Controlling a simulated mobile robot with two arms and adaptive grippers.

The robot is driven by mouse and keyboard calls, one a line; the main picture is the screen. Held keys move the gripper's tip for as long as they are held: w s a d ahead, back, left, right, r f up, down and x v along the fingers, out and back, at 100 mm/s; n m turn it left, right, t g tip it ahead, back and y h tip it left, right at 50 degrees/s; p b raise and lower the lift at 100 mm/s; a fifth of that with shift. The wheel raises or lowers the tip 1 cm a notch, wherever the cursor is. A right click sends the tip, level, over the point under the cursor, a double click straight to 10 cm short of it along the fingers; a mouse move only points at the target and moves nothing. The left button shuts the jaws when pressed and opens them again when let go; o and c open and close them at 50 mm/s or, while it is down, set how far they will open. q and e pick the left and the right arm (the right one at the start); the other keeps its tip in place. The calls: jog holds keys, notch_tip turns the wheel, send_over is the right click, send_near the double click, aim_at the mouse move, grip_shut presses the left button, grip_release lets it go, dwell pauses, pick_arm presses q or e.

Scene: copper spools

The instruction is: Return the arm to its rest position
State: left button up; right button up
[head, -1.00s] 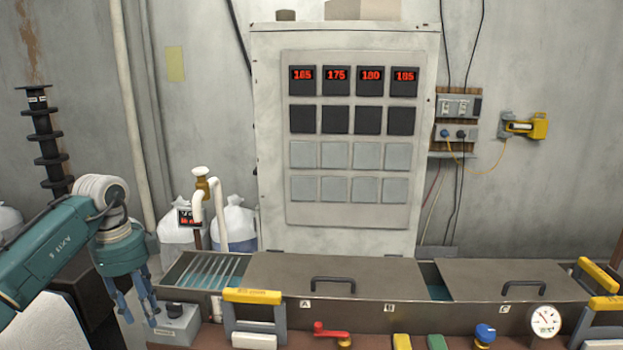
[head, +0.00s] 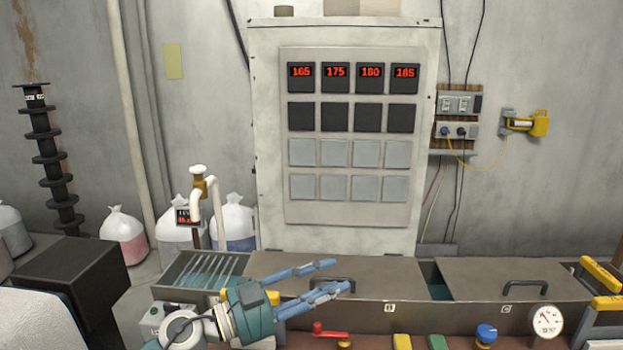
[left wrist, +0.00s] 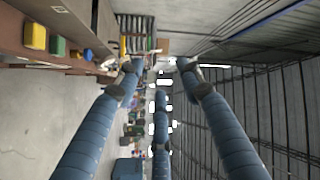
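My left gripper (head: 338,276) reaches in low in the head view, its blue fingers pointing right in front of the left lid (head: 385,272) of the long metal trough. In the left wrist view the gripper (left wrist: 160,72) has its three fingers spread apart with nothing between them. It is open and empty. The gripper hides part of the trough front and the yellow-topped handle at the left. My right gripper is not in view.
A cabinet with red number displays (head: 352,72) stands behind the trough. Along the front are a red lever (head: 331,333), a blue knob (head: 486,333) and a gauge (head: 546,320). Filled bags (head: 124,235) and a black box (head: 68,274) are at left.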

pick_arm(q)
jog(key=w+a+f+n+t+y, duration=0.1)
jog(key=a+f+n+t+y, duration=0.2)
jog(key=a+n+t+y, duration=1.1)
jog(key=s+a+f+n+g+y, duration=0.2)
jog(key=s+a+f+n+g, duration=0.25)
jog(key=f, duration=0.35)
jog(key=s+a+f+n+g+y, duration=0.25)
jog(key=s+a+f+g, duration=0.2)
jog(key=f, duration=0.25)
jog(key=s+f+g+h, duration=0.1)
jog(key=s+f+g, duration=0.5)
jog(key=s, duration=0.7)
jog(key=s+f+g+h, duration=0.1)
jog(key=s+f+g, duration=0.3)
jog(key=s+f, duration=0.65)
jog(key=s+f+g+b, duration=0.1)
jog(key=s+f, duration=0.1)
jog(key=f, duration=1.2)
jog(key=s+f+b, duration=0.1)
jog(key=s+f, duration=0.2)
jog(key=f, duration=1)
jog(key=s+a+f, duration=0.1)
jog(key=s+f, duration=0.7)
jog(key=s+a+f+g+b, duration=0.1)
jog(key=s+a+f, duration=0.1)
jog(key=s+f, duration=0.6)
jog(key=shift+a+f, duration=0.25)
jog(key=shift+f, duration=0.15)
